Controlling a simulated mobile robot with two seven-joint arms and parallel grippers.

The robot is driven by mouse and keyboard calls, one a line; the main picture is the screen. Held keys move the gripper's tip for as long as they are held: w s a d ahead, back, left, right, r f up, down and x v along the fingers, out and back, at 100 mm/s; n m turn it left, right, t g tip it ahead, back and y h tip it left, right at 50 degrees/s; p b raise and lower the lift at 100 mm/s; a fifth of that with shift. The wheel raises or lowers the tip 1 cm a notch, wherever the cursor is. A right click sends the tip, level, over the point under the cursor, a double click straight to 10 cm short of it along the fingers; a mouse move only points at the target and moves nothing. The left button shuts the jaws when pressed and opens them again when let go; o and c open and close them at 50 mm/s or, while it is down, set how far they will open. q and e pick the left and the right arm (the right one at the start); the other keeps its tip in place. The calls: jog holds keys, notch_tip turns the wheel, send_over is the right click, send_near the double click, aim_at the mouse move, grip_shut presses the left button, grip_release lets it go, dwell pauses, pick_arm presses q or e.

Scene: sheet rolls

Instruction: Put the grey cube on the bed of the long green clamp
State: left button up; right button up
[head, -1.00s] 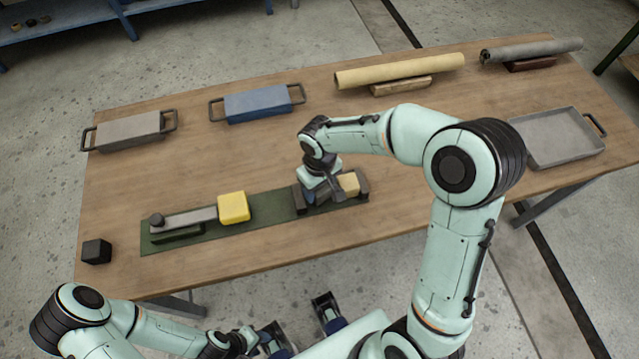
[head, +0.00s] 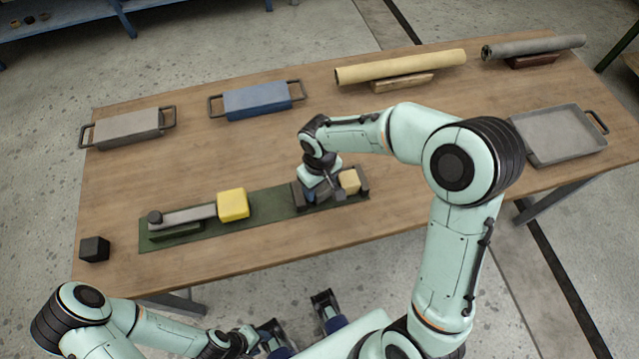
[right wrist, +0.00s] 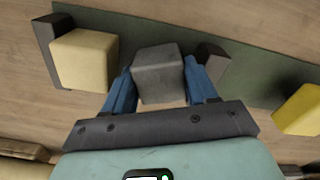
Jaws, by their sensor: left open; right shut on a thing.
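The long green clamp (head: 270,208) lies along the table's front. Its bed lies between two dark end blocks at its right end; it also shows in the right wrist view (right wrist: 240,78). My right gripper (right wrist: 160,82) is shut on the grey cube (right wrist: 158,75), over the bed between the end blocks. I cannot tell whether the cube touches the bed. In the head view my right gripper (head: 322,190) mostly hides the cube. A pale yellow block (right wrist: 86,60) sits beside it, against one end block (right wrist: 48,45). My left gripper (head: 300,322) is open and empty, off the table's front edge.
A bright yellow block (head: 233,204) and a grey lever (head: 188,216) sit on the clamp's left part. A black cube (head: 95,249) stands left of it. Behind are grey (head: 128,127) and blue (head: 257,101) handled blocks, two rolls (head: 400,68) and a tray (head: 560,135).

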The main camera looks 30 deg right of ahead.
jog(key=o, duration=1.3)
notch_tip(320, 180, up, 13)
jog(key=shift+d+r+p, duration=0.1)
jog(key=shift+r+p, duration=0.05)
jog(key=shift+p, duration=0.8)
